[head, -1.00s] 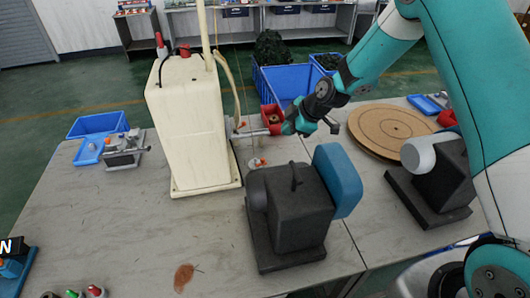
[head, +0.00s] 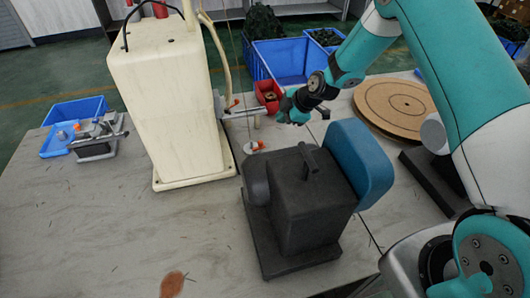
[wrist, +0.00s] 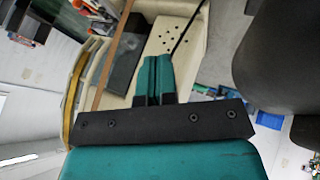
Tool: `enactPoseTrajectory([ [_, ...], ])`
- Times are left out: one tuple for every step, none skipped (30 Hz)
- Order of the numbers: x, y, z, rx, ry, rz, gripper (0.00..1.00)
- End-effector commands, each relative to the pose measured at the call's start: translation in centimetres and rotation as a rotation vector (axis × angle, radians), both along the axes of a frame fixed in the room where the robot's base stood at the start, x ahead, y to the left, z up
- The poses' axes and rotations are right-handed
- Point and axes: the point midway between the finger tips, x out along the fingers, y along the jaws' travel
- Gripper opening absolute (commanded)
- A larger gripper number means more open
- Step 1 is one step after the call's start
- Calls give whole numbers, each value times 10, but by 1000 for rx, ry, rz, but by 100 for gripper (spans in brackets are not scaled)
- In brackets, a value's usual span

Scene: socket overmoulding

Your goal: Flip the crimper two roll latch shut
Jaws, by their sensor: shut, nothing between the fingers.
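A dark grey machine (head: 305,205) with a blue block (head: 362,165) on its right side stands at the front middle of the table. A small black upright lever (head: 309,160) sticks up from its top; I cannot tell whether this is the roll latch or how it is set. A second dark machine (head: 436,180) stands at the right, partly behind my arm. No label tells me which is crimper two. My gripper (head: 283,120) is beyond and above the front machine, apart from its lever. In the wrist view its teal fingers (wrist: 152,78) are together and empty.
A tall cream machine (head: 165,100) stands left of my gripper, with a grey arm (head: 235,112) reaching toward it. A round wooden board (head: 395,106) lies at the back right. Blue bins (head: 285,60) stand behind. The table's front left is mostly clear.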

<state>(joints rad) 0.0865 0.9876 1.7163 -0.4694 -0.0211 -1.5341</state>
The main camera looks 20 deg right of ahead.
Motion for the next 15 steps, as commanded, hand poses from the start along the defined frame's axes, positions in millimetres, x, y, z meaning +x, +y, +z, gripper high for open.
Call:
enactPoseTrajectory([
  [0,0,-25,0,0,0,0],
  [0,0,-33,0,1,0,0],
  [0,0,-42,0,0,-1,0],
  [0,0,-50,0,0,-1,0],
  [0,0,-57,0,0,-1,0],
  [0,0,-64,0,0,-1,0],
  [0,0,-69,0,0,-1,0],
  [0,0,-72,0,0,-1,0],
  [0,0,-76,1,0,-1,0],
  [0,-1,-77,1,0,-1,0],
  [0,-1,-79,1,0,-1,0],
  [0,-1,-79,1,0,-1,0],
  [0,-1,-79,1,0,-1,0],
  [0,-1,-79,1,0,-1,0],
  [0,-1,-79,0,0,-2,0],
])
